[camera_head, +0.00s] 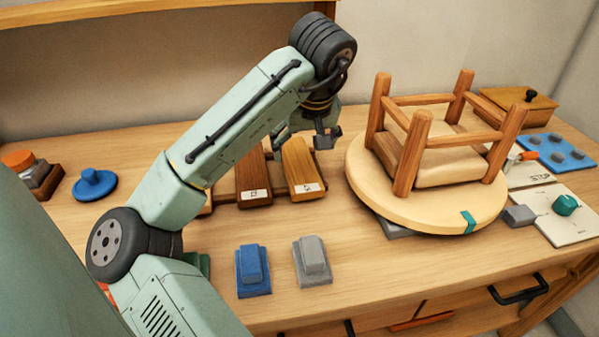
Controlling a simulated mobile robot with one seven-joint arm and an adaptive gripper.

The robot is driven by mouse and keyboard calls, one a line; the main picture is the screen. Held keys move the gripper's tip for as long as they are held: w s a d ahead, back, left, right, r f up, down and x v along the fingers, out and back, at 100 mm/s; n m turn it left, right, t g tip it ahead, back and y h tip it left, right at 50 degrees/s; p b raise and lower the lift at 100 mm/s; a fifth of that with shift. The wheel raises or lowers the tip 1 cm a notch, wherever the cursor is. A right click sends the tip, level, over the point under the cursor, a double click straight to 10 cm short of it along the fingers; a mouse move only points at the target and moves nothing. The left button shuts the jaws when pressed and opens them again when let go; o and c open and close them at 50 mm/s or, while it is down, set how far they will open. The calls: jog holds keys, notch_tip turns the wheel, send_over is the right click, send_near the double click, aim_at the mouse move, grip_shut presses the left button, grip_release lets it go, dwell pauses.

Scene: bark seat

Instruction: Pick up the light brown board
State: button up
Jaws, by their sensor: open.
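A light brown board (304,170) with a white label at its near end lies on the table, left of the upturned stool. A darker brown board (254,182) with a similar label lies just left of it. My gripper (305,140) is open above the far end of the light brown board, with nothing seen between its fingers. The gripper and arm hide the far ends of the boards. I cannot tell whether a finger touches the board.
An upturned wooden stool (413,150) stands on a round seat (370,192) to the right. Blue (252,272) and grey (312,262) blocks lie in front. A blue knobbed disc (95,185) is at left. A wooden box (518,103) stands at back right.

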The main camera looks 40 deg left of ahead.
aim_at(298, 162)
jog(key=b+x, duration=0.1)
jog(key=x, duration=0.2)
jog(key=a+b+x, duration=0.1)
jog(key=b+x, duration=0.1)
jog(key=x, duration=0.2)
jog(key=shift+r+b, duration=0.1)
jog(key=shift+b, duration=0.2)
jog(key=shift+c, duration=0.2)
jog(key=c, duration=1.3)
